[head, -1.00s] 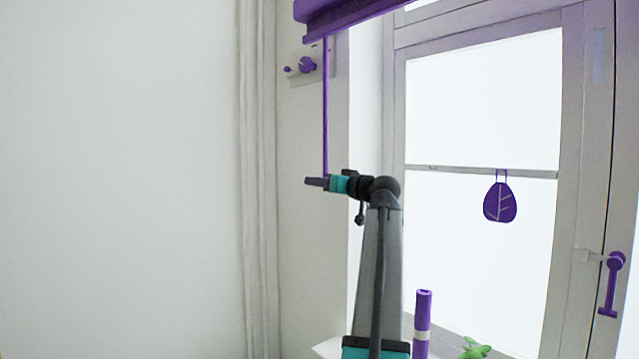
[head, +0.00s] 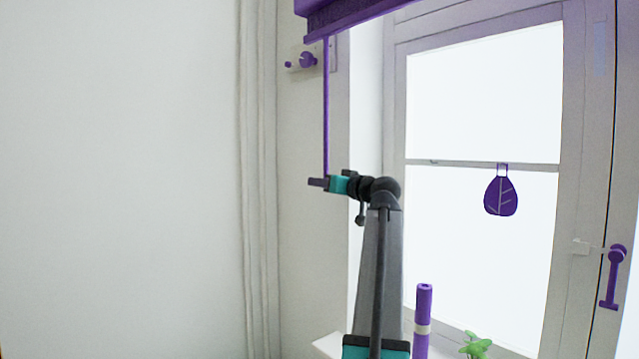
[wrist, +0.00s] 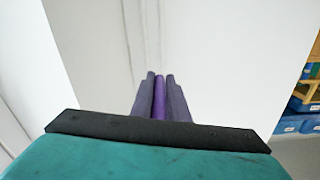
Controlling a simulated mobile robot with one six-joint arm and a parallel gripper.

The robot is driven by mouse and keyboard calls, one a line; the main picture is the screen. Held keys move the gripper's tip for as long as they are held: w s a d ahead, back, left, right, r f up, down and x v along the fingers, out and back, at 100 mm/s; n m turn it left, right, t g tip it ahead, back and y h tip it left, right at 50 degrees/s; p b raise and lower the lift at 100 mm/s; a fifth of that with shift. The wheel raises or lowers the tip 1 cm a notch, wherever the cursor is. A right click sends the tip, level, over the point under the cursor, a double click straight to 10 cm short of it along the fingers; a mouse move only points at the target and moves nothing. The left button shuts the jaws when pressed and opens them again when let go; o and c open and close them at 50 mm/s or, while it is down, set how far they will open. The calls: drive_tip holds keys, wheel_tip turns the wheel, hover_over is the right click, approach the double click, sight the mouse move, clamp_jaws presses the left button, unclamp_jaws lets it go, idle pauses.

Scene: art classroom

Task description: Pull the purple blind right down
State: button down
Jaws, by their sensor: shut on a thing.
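The purple blind (head: 350,12) is at the top of the window in the head view, mostly rolled or folded up; its upper part is cut off by the frame. A thin purple cord or rod (head: 326,110) hangs straight down from its left end to my gripper (head: 318,183). In the wrist view my gripper (wrist: 160,85) is shut with a purple piece (wrist: 159,95) between its two grey-purple fingers. The lower end of this pull is hidden by the fingers.
A window with a purple handle (head: 613,275) stands at the right. A purple roll (head: 423,310) and a green plant (head: 476,346) stand low by the sill. A purple knob (head: 307,60) is on the wall.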

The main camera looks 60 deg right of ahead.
wheel_tip(320, 180, down, 52)
drive_tip(key=b, duration=3.4)
drive_tip(key=shift+d+f, duration=0.15)
drive_tip(key=shift+f, duration=0.05)
drive_tip(key=shift+s, duration=0.1)
drive_tip(key=c, duration=1.8)
unclamp_jaws()
drive_tip(key=shift+o, duration=0.2)
drive_tip(key=p+v, duration=0.1)
drive_tip(key=v, duration=1.2)
drive_tip(key=shift+s+a+p, duration=0.25)
drive_tip(key=shift+s+p, duration=0.05)
drive_tip(key=shift+s, duration=0.05)
